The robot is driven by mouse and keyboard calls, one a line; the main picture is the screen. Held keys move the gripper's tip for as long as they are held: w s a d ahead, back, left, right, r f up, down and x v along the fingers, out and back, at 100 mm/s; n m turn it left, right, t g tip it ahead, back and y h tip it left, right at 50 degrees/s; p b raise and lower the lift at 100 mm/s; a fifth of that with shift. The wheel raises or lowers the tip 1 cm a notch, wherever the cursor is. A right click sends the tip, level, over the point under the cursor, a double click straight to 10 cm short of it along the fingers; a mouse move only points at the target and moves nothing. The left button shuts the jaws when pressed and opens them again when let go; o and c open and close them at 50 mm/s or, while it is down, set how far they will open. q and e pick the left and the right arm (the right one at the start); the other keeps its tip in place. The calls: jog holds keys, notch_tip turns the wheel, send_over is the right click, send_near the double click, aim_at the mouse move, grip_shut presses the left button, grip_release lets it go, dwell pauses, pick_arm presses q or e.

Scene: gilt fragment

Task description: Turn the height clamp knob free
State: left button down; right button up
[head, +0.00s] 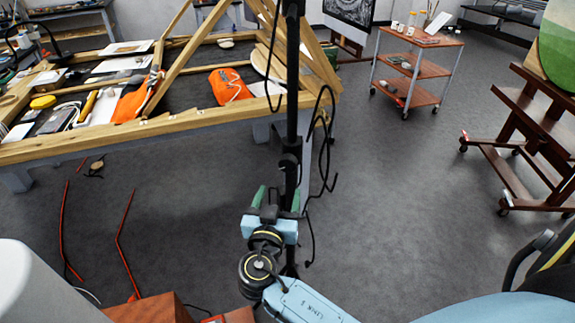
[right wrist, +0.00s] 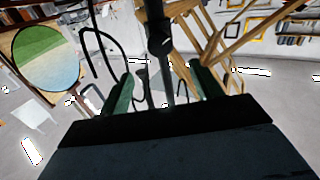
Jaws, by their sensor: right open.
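A black upright stand pole (head: 292,80) rises in the middle of the head view, with a dark collar (head: 290,160) on it that looks like the height clamp. In the right wrist view the collar (right wrist: 160,42) shows above and beyond the fingertips. I cannot make out the knob clearly. My right gripper (head: 278,197) is open, its green fingers on either side of the pole in the picture, just below the collar. In the right wrist view the gripper (right wrist: 163,82) is empty, with the pole between its fingers. I cannot tell if they touch it. My left gripper is not in view.
A black cable (head: 326,150) hangs beside the pole on the right. A wooden-framed worktable (head: 180,122) with orange cloths stands behind left. A wheeled trolley (head: 412,68) and an easel (head: 525,130) stand at the right. The grey floor (head: 400,190) between is clear.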

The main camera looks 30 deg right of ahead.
aim_at(287, 166)
jog(key=p+x, duration=0.1)
jog(key=x, duration=1.1)
jog(key=shift+d, duration=0.1)
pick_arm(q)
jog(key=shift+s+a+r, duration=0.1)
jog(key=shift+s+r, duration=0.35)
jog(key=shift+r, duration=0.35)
pick_arm(e)
jog(key=shift+f, duration=0.1)
jog(key=c, duration=1)
jog(key=shift+o, duration=0.2)
